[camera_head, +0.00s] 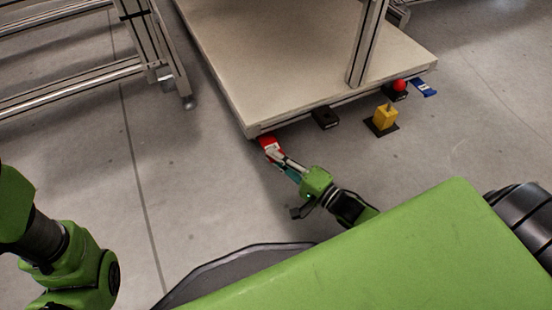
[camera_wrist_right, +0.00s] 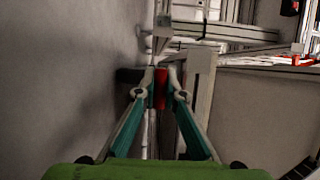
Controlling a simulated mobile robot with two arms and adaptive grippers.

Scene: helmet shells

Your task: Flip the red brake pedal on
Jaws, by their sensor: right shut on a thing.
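The red brake pedal (camera_head: 267,142) sticks out from under the near left corner of the cart's platform in the head view. My right gripper (camera_head: 272,153) is at the pedal, its fingertips against it. In the right wrist view the red pedal (camera_wrist_right: 160,88) sits between the two fingertips of my right gripper (camera_wrist_right: 160,92), which is shut on it. Part of the pedal is hidden by the fingers. My left arm shows at the left edge of the head view, but its gripper is out of the picture.
The cart's beige platform (camera_head: 290,50) fills the top middle. Along its front edge are a black block (camera_head: 325,117), a yellow block (camera_head: 385,118) on a dark base, a red knob (camera_head: 399,86) and a blue pedal (camera_head: 424,87). A metal frame (camera_head: 150,45) stands at left. Floor between is clear.

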